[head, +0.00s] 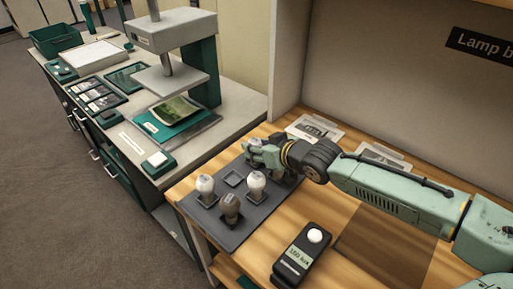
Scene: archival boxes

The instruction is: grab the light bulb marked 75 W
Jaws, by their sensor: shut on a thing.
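My gripper (258,150) is at the back edge of a dark grey bulb tray (235,234) on the wooden bench. It is shut on a light bulb, which my fingers mostly hide; its marking cannot be read. Three bulbs stand upright in the tray: a white one (205,186) at the left, a darker grey one (230,206) at the front, and a white one (256,182) just in front of my gripper. Their markings are too small to read. A square place (233,178) between them is empty. The tray area behind my gripper is partly hidden.
A black device (303,256) with a white dome and a label stands on the bench right of the tray. Printed sheets (315,128) lie at the back by the wall. A press (172,45) stands on the counter at left.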

